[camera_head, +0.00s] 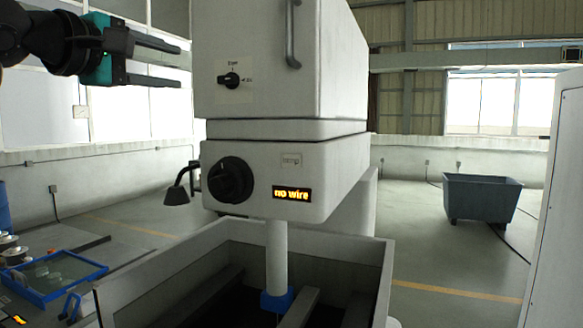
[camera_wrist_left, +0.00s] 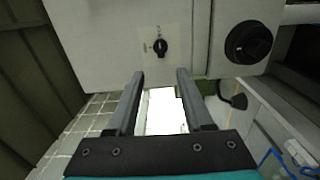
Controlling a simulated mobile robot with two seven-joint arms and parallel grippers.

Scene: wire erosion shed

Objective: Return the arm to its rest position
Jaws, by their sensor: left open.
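My left gripper (camera_head: 160,63) is at the upper left of the head view, its two dark fingers apart and nothing between them. It points right toward the white machine head (camera_head: 285,60) and its small black rotary switch (camera_head: 231,80). In the left wrist view the open fingers (camera_wrist_left: 160,84) reach toward the machine's face, with the rotary switch (camera_wrist_left: 160,47) just beyond and between them. The fingers appear apart from the switch. My right gripper is not in view.
The machine has a large black knob (camera_head: 231,180) and a lit display (camera_head: 291,194) reading "no wire". Below is an open tank (camera_head: 387,270). A blue-rimmed tray (camera_head: 55,278) lies at lower left. A grey wheeled bin (camera_head: 482,198) stands at right on open floor.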

